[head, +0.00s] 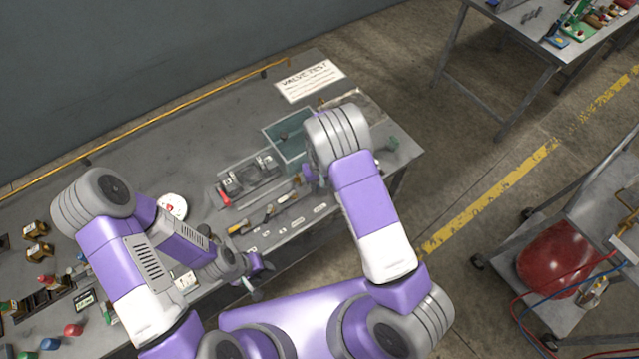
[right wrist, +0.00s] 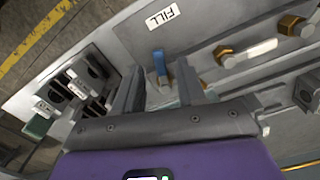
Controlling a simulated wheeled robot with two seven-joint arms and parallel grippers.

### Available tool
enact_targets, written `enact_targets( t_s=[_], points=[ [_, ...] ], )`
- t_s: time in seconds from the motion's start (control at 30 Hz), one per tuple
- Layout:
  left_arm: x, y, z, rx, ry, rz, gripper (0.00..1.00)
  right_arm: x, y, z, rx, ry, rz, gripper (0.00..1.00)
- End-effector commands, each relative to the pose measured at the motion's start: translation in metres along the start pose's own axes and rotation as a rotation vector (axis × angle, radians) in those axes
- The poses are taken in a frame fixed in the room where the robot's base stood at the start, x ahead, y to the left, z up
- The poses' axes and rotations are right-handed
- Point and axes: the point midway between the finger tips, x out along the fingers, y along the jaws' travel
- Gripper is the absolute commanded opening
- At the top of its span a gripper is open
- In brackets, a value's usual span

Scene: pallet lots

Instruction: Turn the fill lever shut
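The fill lever (right wrist: 160,65) is a short blue handle on a grey panel, just below the white FILL label (right wrist: 163,17) in the right wrist view. My right gripper (right wrist: 160,88) is open, with one finger to each side of the lever in that view. I cannot tell whether either finger touches it. In the head view my right arm hides the lever and most of that gripper. My left gripper (head: 258,276) hangs near the bench's front edge; its fingers look apart and empty.
On the bench, a teal-lined open bin (head: 287,133) stands behind my right arm, near the VALVE TEST sheet (head: 309,81). A red-white round gauge (head: 173,206) lies left.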

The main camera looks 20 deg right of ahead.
Motion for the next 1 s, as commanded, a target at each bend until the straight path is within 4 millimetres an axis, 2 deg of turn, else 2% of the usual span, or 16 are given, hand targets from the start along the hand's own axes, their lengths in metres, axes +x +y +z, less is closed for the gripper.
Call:
enact_targets(
  t_s=[0.17, 0.43, 0.7, 1.0],
  points=[
    [-0.0012, 0.0005, -0.0003, 0.0, 0.001, 0.0, 0.4, 0.0132, -0.0002, 0.0001, -0.001, 0.0, 0.0, 0.4],
    [-0.0013, 0.0006, -0.0004, 0.0, 0.001, 0.0, 0.4, 0.0146, -0.0002, 0.0001, -0.001, 0.001, -0.001, 0.4],
    [-0.0013, 0.0006, -0.0004, 0.0, 0.001, 0.0, 0.4, 0.0143, -0.0001, 0.0001, -0.001, 0.001, -0.001, 0.0],
    [-0.0006, 0.0003, -0.0005, 0.0, 0.001, 0.0, 0.4, 0.0143, -0.0007, 0.0001, 0.013, 0.001, -0.001, 0.0]
  ],
)
